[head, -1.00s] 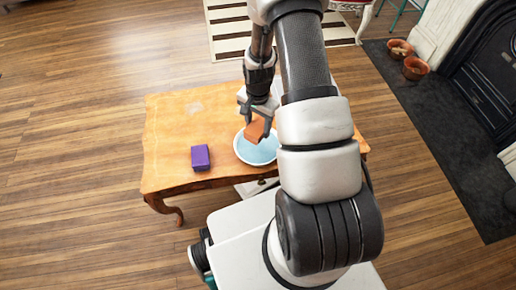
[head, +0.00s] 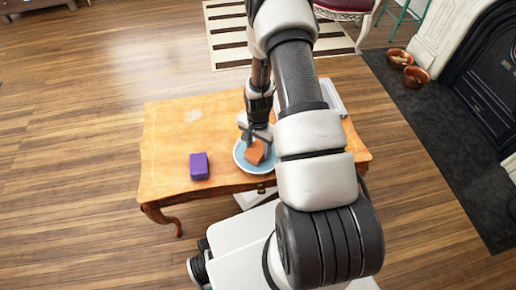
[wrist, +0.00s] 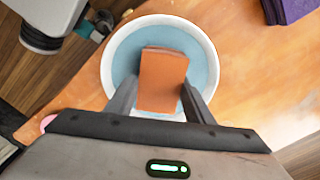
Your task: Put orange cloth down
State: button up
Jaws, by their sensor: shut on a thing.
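The orange cloth (head: 255,152) is a folded block shape over the blue inside of a round white-rimmed bowl (head: 239,160) on the wooden table. In the wrist view the cloth (wrist: 162,80) lies between my two fingers, with the bowl (wrist: 112,65) all around it. My gripper (head: 257,142) points down over the bowl and is shut on the cloth. I cannot tell whether the cloth touches the bowl's bottom. My arm hides part of the table to the right of the bowl.
A purple folded block (head: 199,166) sits on the table (head: 165,140) left of the bowl; it also shows in the wrist view (wrist: 290,8). The table's left and back parts are clear. A fireplace (head: 480,85) and small pots (head: 415,76) stand at the right.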

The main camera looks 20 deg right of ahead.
jog(key=o, duration=1)
